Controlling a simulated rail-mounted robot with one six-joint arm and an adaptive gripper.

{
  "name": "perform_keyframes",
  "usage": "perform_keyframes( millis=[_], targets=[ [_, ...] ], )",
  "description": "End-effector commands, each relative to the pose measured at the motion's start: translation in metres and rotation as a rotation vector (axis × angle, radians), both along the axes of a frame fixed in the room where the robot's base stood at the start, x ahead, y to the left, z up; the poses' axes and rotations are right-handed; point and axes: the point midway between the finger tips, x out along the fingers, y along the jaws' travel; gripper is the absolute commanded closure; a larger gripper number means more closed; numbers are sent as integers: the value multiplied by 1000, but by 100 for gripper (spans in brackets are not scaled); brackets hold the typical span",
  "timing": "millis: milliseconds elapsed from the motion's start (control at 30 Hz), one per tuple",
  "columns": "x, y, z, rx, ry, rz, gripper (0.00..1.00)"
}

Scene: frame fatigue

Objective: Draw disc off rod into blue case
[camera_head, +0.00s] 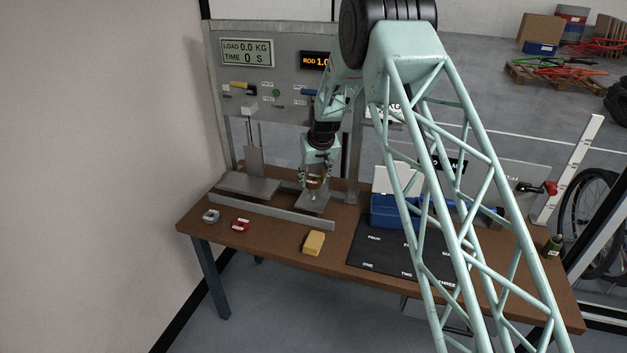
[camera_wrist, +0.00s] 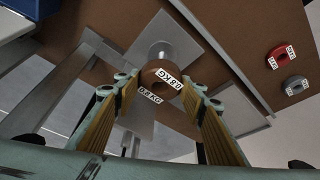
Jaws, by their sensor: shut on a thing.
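A brown disc (camera_wrist: 155,77) with 0.8 KG labels sits between the fingers of my gripper (camera_wrist: 166,92) in the wrist view. In the head view my gripper (camera_head: 315,179) points down over a grey plate (camera_head: 313,203) on the bench, with the disc (camera_head: 313,184) at its fingertips. A silvery rod (camera_wrist: 160,51) shows beside the disc in the wrist view; whether the disc is still around it I cannot tell. The blue case (camera_head: 385,214) stands to the right, its pale lid raised, partly hidden by my arm.
A grey disc (camera_head: 211,216) and a red disc (camera_head: 241,225) lie at the bench's left front. A grey bar (camera_head: 270,210) lies before the plates. A yellow sponge (camera_head: 314,243) sits left of a black mat (camera_head: 385,260). A green bottle (camera_head: 553,247) stands far right.

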Motion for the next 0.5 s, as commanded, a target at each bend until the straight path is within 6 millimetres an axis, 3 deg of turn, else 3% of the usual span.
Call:
perform_keyframes(
  millis=[500],
  targets=[
    [1, 0, 14, 1, -4, 0, 75]
  ],
)
